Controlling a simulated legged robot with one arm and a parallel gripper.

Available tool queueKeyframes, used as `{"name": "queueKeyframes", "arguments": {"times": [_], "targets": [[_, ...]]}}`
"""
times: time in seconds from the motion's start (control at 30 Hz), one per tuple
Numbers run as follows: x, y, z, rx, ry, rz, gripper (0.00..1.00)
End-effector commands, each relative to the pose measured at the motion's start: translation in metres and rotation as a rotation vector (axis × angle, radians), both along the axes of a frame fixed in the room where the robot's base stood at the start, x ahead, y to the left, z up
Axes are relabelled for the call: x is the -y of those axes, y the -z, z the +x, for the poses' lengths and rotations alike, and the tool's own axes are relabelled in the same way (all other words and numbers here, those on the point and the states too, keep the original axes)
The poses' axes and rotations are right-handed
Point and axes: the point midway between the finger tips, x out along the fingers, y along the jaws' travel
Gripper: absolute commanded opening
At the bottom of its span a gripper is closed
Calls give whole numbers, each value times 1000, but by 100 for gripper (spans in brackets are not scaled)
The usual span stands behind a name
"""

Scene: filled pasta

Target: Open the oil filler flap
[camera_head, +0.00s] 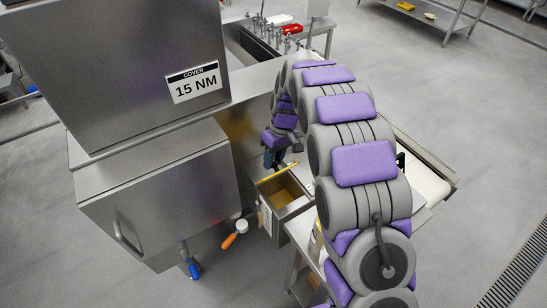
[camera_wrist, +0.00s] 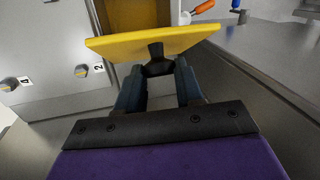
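The yellow oil filler flap (camera_wrist: 150,42) crosses the upper middle of the wrist view. It also shows as a thin yellow strip, nearly edge-on, in the head view (camera_head: 279,173). The flap looks raised, with the open filler box (camera_head: 297,209) showing its tan inside below it. A black knob (camera_wrist: 156,52) sticks out from the flap toward me. My gripper (camera_wrist: 159,70) has its two dark blue fingers on either side of the knob's dark end and appears closed on it. In the head view my gripper (camera_head: 273,158) is just behind the flap, partly hidden by my arm.
A steel machine with a "15 NM" cover (camera_head: 195,82) stands to the left of the box. An orange-handled valve (camera_head: 234,236) and a blue-handled valve (camera_head: 192,266) are low beside it. A pale conveyor belt (camera_head: 422,178) lies right of my arm.

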Motion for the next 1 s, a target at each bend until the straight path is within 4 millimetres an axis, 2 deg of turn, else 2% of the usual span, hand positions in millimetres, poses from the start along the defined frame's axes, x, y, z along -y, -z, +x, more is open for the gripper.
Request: {"name": "queueKeyframes", "arguments": {"times": [0.03,0.23,0.6,1.0], "targets": [[2,-1,2,7,1,-5,17],[0,0,4,8,1,-9,0],[-1,1,7,-2,2,-14,0],[-9,-1,17,-119,0,-92,0]]}}
